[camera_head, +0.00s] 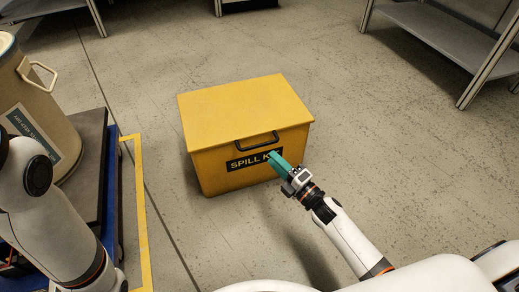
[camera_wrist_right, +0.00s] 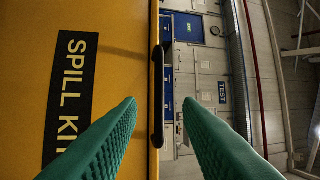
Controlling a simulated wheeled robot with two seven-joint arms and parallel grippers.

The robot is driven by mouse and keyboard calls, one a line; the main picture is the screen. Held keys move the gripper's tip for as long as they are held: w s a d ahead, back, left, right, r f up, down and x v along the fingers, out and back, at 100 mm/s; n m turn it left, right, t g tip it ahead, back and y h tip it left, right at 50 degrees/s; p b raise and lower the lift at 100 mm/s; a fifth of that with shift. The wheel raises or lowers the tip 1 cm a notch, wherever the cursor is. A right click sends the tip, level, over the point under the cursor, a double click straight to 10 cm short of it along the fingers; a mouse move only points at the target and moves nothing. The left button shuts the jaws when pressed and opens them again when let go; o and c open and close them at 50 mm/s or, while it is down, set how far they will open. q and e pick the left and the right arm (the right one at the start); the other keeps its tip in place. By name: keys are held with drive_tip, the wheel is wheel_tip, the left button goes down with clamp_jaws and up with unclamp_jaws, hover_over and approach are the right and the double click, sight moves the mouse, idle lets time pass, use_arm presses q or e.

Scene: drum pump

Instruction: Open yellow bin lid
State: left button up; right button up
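The yellow bin (camera_head: 210,165) stands on the floor in the middle of the head view, with a black SPILL KIT label (camera_head: 240,162) on its front. Its lid (camera_head: 240,105) is shut and flat. A black handle (camera_head: 258,141) is at the lid's front edge; it also shows edge-on in the right wrist view (camera_wrist_right: 158,95). My right gripper (camera_head: 275,160) is in front of the bin, just below the handle, covering the label's end. In the right wrist view its green fingers (camera_wrist_right: 158,106) are apart, with the handle seen between their tips; contact cannot be told. My left gripper is out of view.
A metal shelf (camera_head: 440,40) is at the upper right. The floor around the bin is clear.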

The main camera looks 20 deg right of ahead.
sight(259, 146)
drive_tip(key=b+x, duration=0.2)
drive_tip(key=x, duration=0.5)
drive_tip(key=shift+w+a, duration=0.1)
drive_tip(key=shift+w, duration=0.15)
drive_tip(key=shift+c, duration=0.4)
clamp_jaws()
